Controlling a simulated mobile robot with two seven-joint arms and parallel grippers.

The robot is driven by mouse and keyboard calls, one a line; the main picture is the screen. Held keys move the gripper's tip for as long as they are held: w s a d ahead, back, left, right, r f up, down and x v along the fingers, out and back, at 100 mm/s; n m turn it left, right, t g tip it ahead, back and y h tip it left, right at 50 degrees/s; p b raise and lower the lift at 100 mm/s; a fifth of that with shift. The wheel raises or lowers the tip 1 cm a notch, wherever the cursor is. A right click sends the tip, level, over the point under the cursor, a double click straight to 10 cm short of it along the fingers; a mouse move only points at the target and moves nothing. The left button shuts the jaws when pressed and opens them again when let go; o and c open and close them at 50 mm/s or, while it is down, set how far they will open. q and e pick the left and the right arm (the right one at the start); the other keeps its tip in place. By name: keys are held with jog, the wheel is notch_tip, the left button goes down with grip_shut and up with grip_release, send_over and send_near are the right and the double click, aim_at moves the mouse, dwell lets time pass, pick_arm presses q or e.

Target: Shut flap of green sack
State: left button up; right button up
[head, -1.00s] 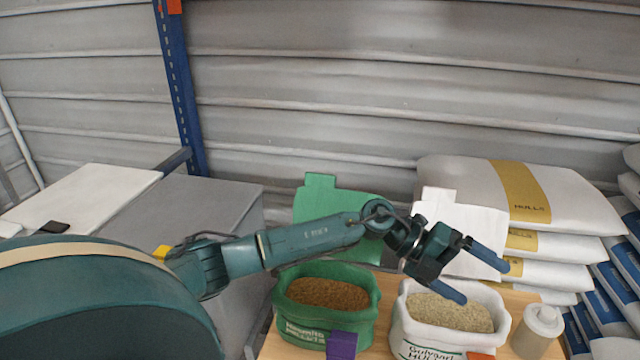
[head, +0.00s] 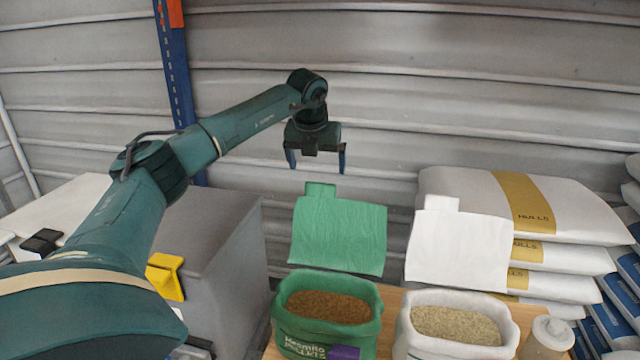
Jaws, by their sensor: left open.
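The green sack (head: 305,338) stands on the wooden table, open at the top, with brown pellets (head: 328,306) inside. Its green flap (head: 338,234) stands raised behind the opening, with a small tab at its upper left. My left gripper (head: 316,168) is open and empty, pointing down above the flap's top edge near the tab. I cannot tell from this view whether it is in front of or behind the flap. My right gripper is not in view.
A white sack (head: 425,346) with pale grain and a raised white flap (head: 457,248) stands to the right, beside a white-lidded container (head: 552,335). A purple block (head: 344,353) is at the green sack's front. Stacked sacks (head: 560,210) fill the right; a grey box (head: 215,230) stands left.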

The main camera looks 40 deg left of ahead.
aim_at(320, 185)
pick_arm(q)
jog(key=x, duration=0.8)
jog(key=shift+p, duration=0.3)
jog(key=shift+c, duration=0.2)
jog(key=c, duration=1.4)
